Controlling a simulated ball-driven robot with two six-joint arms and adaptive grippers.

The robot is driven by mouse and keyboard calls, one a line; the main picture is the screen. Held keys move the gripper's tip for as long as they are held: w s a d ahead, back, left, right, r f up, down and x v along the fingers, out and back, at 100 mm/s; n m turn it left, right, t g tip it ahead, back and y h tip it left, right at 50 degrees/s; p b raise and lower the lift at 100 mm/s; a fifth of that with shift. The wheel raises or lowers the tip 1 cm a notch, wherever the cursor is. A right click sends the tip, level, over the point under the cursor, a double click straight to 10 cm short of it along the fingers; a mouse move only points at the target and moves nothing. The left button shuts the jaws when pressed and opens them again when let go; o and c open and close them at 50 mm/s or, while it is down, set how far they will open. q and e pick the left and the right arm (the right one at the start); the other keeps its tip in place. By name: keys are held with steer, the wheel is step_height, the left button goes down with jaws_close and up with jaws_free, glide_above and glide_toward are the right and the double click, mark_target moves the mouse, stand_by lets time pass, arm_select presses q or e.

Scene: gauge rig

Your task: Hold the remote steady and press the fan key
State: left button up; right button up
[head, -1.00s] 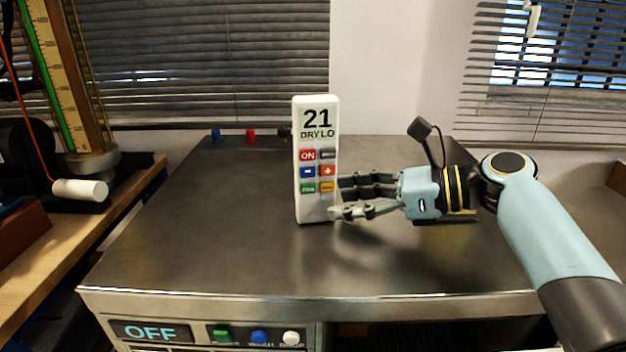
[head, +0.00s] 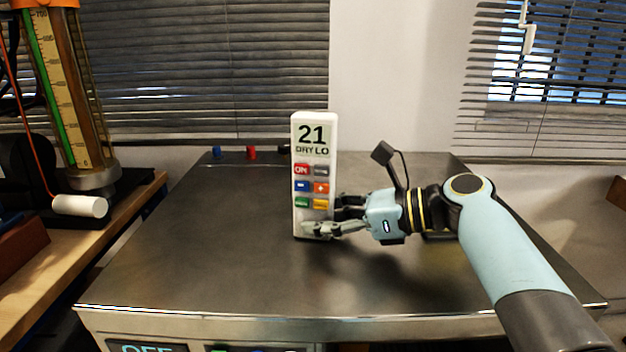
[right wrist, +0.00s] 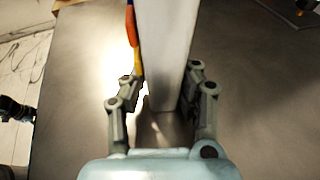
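The white remote (head: 315,160) stands upright on the dark metal top in the head view. Its display reads 21, DRY LO. Below are two columns of keys: red ON, grey, blue minus, orange plus, green (head: 302,202) and yellow (head: 320,203); the lowest labels are too small to read surely. My right gripper (head: 325,222) straddles the remote's lower part from the right, one finger across the front below the keys, the others behind. In the right wrist view, its fingertips (right wrist: 163,74) lie close on both sides of the remote (right wrist: 166,40); firm contact is unclear. My left gripper is out of view.
Small blue (head: 216,152) and red (head: 251,152) pieces sit at the back edge. The metal top (head: 220,265) is clear left of and before the remote.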

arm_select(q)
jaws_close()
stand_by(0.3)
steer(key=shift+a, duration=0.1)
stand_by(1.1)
